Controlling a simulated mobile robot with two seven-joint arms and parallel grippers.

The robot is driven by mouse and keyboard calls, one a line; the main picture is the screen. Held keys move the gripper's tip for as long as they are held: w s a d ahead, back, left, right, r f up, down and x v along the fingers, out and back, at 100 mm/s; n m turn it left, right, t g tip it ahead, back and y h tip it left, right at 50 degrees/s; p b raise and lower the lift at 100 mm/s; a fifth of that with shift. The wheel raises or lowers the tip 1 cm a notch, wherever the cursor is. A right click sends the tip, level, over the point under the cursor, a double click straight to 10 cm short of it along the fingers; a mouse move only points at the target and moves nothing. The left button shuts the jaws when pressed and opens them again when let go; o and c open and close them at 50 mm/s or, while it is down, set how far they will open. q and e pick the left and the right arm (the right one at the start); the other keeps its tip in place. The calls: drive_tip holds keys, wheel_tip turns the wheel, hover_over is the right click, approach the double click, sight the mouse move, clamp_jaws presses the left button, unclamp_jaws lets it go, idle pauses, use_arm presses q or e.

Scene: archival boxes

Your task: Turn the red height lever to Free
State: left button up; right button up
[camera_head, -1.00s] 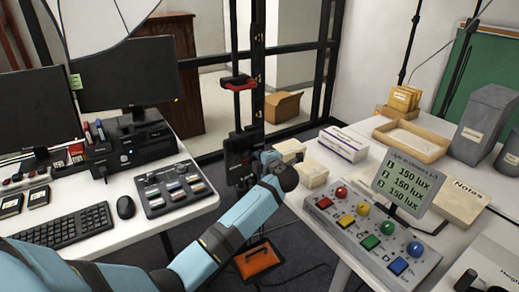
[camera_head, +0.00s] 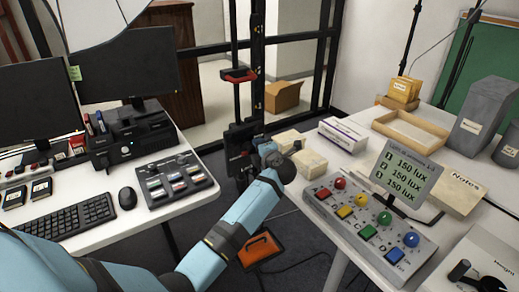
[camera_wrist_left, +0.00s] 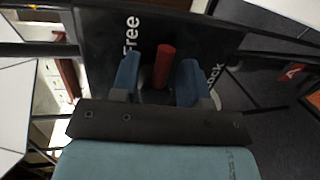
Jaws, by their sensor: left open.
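The red height lever (camera_wrist_left: 163,66) shows in the left wrist view, in front of a dark plate (camera_wrist_left: 100,55). The plate has the white word "Free" on the left and a partly covered word ending in "ck" on the right. My left gripper (camera_wrist_left: 158,68) is open, with one blue finger on each side of the lever. I cannot tell whether either finger touches it. In the head view, my left arm reaches to the dark column between the tables, and the lever cannot be made out there. My right gripper is not in view.
The left table holds monitors, a keyboard (camera_head: 66,218), a mouse (camera_head: 127,198) and a slide panel (camera_head: 172,180). The right table holds a button console (camera_head: 352,240), a lux display (camera_head: 405,172) and boxes. An orange pedal-like object (camera_head: 260,249) lies on the floor below my arm.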

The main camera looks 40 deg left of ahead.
use_arm(q)
drive_tip(key=p+v, duration=0.7)
drive_tip(key=v, duration=0.6)
drive_tip(key=shift+s+d, duration=0.15)
drive_tip(key=shift+d, duration=0.2)
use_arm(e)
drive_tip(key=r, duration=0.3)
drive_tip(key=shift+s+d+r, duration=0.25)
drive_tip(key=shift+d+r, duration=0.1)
use_arm(q)
drive_tip(key=shift+r, duration=0.1)
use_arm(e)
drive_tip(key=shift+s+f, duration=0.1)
